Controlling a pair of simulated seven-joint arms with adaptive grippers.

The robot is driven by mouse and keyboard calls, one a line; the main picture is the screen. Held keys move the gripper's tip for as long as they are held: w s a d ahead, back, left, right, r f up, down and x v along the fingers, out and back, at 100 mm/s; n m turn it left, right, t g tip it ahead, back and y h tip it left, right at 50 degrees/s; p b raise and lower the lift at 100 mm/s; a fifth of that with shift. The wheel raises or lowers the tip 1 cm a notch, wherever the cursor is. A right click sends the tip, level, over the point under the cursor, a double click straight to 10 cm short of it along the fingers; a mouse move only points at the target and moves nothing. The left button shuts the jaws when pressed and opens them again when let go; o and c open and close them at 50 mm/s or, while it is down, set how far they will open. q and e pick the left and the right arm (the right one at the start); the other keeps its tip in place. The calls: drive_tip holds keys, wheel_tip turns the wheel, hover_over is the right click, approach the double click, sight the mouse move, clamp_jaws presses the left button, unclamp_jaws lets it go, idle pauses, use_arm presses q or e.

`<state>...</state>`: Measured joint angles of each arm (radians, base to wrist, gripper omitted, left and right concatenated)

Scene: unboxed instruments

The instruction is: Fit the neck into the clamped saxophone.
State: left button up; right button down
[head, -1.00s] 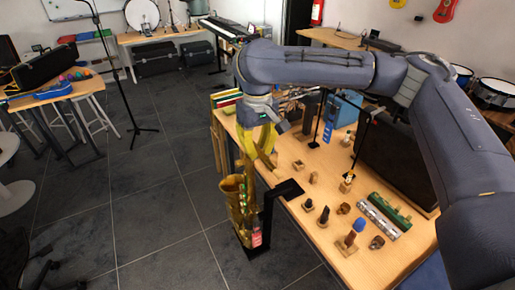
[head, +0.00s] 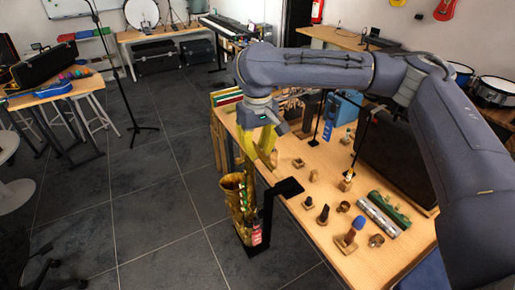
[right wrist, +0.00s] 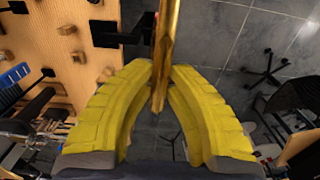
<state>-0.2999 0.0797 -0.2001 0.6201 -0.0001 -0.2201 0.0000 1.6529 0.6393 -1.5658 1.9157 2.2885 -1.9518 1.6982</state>
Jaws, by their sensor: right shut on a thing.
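The brass saxophone (head: 236,190) stands upright at the table's near left edge, beside a black stand (head: 266,215). My right gripper (head: 268,158), with yellow fingers, is just above the saxophone's upper end. In the right wrist view, the fingers (right wrist: 160,80) are closed on a slender brass piece, the neck (right wrist: 167,35), which runs up out of the picture. In the head view the neck is mostly hidden by the fingers, so I cannot tell whether it touches the saxophone's top. My left gripper is not in view.
The wooden table (head: 290,152) holds several small stands, a mouthpiece with a blue top (head: 357,222), a green case (head: 390,208) and a silver tube (head: 378,217). A large dark case (head: 395,155) stands behind them. The floor left of the saxophone is clear.

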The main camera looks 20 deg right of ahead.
drive_tip(key=shift+f, duration=0.45)
idle(0.5)
drive_tip(key=c, duration=1.3)
unclamp_jaws()
drive_tip(key=shift+o, duration=0.2)
drive_tip(key=shift+r, duration=0.15)
drive_tip(key=shift+c, duration=0.3)
drive_tip(key=shift+r, duration=2.9)
drive_tip(key=shift+a, duration=0.1)
